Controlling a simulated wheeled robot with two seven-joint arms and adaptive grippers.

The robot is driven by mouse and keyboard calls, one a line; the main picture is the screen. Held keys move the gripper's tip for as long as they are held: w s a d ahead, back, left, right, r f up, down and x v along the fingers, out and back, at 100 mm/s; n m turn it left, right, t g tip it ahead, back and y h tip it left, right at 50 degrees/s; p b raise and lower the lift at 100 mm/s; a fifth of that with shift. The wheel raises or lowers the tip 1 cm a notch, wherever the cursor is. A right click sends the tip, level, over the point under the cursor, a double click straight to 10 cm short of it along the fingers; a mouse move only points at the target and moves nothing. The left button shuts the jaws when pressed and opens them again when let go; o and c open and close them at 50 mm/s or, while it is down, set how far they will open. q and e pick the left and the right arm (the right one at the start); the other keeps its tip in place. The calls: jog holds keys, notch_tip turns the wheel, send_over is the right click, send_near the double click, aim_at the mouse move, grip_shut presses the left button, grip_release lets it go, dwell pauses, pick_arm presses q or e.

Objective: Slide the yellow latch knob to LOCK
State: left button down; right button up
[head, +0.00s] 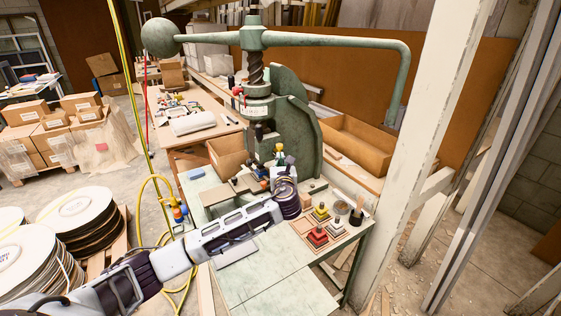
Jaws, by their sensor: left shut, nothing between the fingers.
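The green fly press (296,115) stands on the bench with its screw, long handle and ball weight above. A small yellow piece (279,148), which looks like the latch knob, shows at the press front below the ram. My left arm reaches in from the lower left. My left gripper (284,162) is shut and empty, close to the yellow piece; I cannot tell whether they touch. The gripper and wrist hide part of the press bed. The LOCK marking is too small to make out. My right gripper is out of view.
A wooden tray with red and yellow stepped blocks (318,236) and a dark cup (357,215) sit at the bench's right. A white post (420,150) rises right of the bench. A yellow hose (160,240) hangs at left.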

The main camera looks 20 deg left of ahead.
pick_arm(q)
jog(key=v, duration=0.9)
jog(key=shift+b, duration=0.4)
jog(key=shift+r, duration=0.15)
